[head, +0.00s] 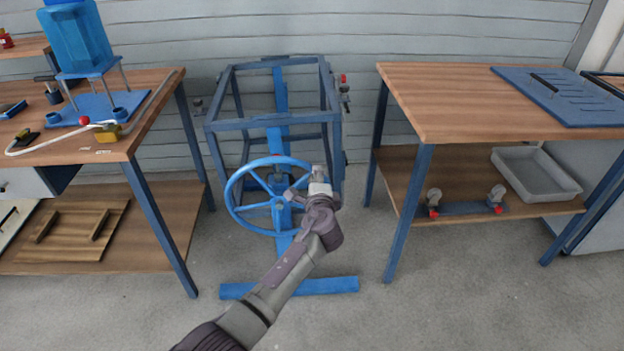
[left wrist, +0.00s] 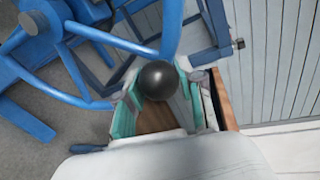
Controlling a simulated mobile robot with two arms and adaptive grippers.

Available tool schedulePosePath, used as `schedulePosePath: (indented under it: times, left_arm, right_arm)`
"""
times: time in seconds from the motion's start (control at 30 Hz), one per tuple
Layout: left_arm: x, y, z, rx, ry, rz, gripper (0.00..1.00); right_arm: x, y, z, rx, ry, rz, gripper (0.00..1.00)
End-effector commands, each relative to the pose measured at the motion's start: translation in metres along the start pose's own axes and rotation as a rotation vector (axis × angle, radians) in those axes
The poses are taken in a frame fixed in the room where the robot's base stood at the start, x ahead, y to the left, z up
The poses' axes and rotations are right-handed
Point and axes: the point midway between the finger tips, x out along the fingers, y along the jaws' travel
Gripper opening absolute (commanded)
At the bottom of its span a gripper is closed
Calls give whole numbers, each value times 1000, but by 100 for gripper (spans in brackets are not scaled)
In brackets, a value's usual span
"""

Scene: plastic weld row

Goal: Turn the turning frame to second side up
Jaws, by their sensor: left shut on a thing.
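The turning frame is a blue open box frame (head: 238,124) on a blue stand with a T-shaped foot (head: 335,285), in the middle of the head view. A blue handwheel (head: 232,200) faces me at its front. My left gripper (head: 297,192) is at the wheel's right side. The left wrist view shows a black ball knob (left wrist: 158,80) between its teal-padded fingers, and it is shut on this knob. Blue wheel bars (left wrist: 55,90) pass close to the fingers there. Which side of the frame is up I cannot tell. My right gripper is not in view.
A wooden bench (head: 150,90) with a blue tank (head: 78,40) stands left. Another bench (head: 440,95) with a blue slotted panel (head: 560,95) stands right; a grey tray (head: 535,175) sits on its shelf. A red-knobbed part (head: 343,78) is at the frame's right.

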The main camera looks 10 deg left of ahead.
Motion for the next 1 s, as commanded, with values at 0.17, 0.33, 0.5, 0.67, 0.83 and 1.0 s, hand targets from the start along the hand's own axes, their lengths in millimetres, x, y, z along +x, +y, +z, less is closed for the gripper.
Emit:
schedulePosePath:
  times: [0.17, 0.33, 0.5, 0.67, 0.83, 1.0]
  left_arm:
    - [1, 0, -4, 21, -2, -3, 0]
    - [1, 1, -5, 31, -5, -2, 0]
    - [1, 1, -4, 32, -6, -1, 0]
    - [1, 1, -4, 32, -6, -2, 0]
    - [1, 1, -4, 32, -7, -1, 59]
    - [1, 2, -4, 33, -8, 0, 63]
  right_arm:
    - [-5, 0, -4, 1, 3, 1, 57]
    - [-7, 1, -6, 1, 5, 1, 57]
    - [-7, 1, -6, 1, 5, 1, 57]
    - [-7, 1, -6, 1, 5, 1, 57]
    - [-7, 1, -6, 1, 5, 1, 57]
    - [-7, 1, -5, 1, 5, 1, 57]
